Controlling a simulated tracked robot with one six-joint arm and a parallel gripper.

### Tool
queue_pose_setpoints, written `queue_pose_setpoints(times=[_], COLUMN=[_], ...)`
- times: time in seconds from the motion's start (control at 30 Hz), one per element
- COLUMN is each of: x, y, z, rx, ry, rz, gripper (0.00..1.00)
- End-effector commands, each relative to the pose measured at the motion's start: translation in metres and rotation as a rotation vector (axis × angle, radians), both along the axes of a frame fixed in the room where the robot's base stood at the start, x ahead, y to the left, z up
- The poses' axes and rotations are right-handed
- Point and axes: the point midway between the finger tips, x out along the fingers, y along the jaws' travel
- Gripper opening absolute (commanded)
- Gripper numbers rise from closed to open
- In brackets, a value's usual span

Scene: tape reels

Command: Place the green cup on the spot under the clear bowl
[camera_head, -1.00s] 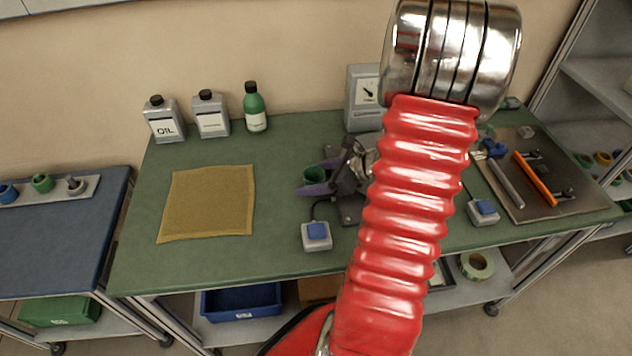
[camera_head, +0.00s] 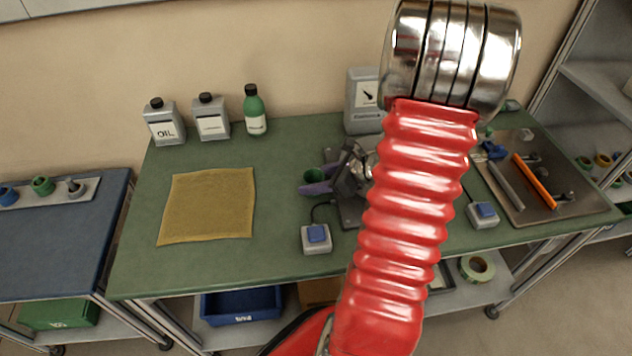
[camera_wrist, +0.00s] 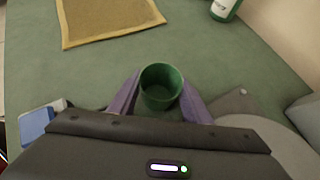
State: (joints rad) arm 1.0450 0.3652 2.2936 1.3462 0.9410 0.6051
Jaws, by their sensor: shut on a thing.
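The green cup (camera_head: 314,175) is upright at the middle of the green bench. The purple fingers of my gripper (camera_head: 320,178) stand on either side of it. In the wrist view the cup (camera_wrist: 160,86) sits between the two fingertips (camera_wrist: 160,92), open end up, and my gripper is shut on it. Whether its base touches the bench is hard to tell. I cannot make out a clear bowl or the spot under it; my red arm hides part of the bench to the right of the gripper.
A yellow cloth (camera_head: 208,205) lies flat at left. Two grey cans (camera_head: 164,122) and a green bottle (camera_head: 255,112) stand at the back. A blue-button box (camera_head: 317,238) is just in front of the gripper. A tool tray (camera_head: 545,205) is at right. Bench between cloth and gripper is clear.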

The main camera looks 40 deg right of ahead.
Motion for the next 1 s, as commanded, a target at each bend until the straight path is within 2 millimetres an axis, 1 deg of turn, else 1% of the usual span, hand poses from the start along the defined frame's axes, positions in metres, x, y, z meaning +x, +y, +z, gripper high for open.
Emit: queue_pose_setpoints(times=[0.17,0.27,0.5,0.7,0.83,1.0], x=[0.0,0.0,0.001,0.0,0.0,0.0], y=[0.0,0.0,-0.001,0.0,0.0,0.0], z=[0.012,0.024,0.062,0.088,0.097,0.099], rx=[-0.002,-0.003,-0.005,-0.004,-0.001,0.0], ry=[-0.002,-0.002,-0.004,-0.003,-0.001,0.0], rz=[0.0,0.0,0.001,0.001,0.0,0.0], gripper=[0.19,0.19,0.19,0.19,0.19,0.19])
